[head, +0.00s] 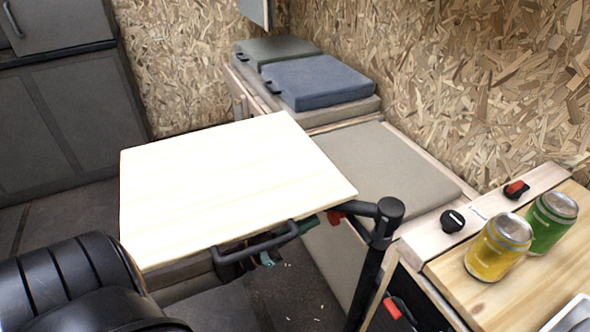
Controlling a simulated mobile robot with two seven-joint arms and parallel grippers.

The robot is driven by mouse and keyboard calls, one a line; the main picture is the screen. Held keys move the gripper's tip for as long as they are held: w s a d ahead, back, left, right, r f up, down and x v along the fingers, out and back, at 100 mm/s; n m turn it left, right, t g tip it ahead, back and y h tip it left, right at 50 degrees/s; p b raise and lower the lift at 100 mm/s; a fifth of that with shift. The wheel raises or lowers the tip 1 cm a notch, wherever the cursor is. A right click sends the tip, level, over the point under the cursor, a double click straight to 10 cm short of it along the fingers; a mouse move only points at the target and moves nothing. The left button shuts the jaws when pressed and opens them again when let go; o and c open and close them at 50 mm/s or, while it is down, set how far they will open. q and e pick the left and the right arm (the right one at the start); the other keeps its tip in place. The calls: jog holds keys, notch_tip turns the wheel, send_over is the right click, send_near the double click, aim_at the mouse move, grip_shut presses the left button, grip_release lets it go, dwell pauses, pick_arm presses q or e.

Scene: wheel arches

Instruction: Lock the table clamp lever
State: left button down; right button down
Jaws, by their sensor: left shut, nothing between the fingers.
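The pale wooden table top (225,185) is carried by a black swivel arm on a black post (375,255). A red lever (336,216) sits beside that arm, at the table's right corner; its locked or unlocked state is unclear. A dark U-shaped handle (255,245) is at the table's front edge. My left arm comes in from the lower left. My left gripper (268,258) shows only partly, dark with a teal part, below the table's front edge. It is shut and empty, apart from the red lever. My right gripper is not in view.
Yellow (497,247) and green (551,222) cans stand on the wooden counter (500,295) at the right. A black knob (452,221) and another red latch (516,188) are on its edge strip. Blue (318,82) and green cushions lie on the bench behind. The table top is bare.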

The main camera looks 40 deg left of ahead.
aim_at(330, 219)
pick_arm(q)
jog(key=shift+b+x, duration=0.3)
jog(key=shift+x, duration=2.05)
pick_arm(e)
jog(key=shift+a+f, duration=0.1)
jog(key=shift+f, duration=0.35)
pick_arm(q)
jog(key=shift+f, duration=0.1)
jog(key=shift+a+f+n, duration=0.1)
jog(key=shift+f+n, duration=0.1)
jog(key=shift+n, duration=0.3)
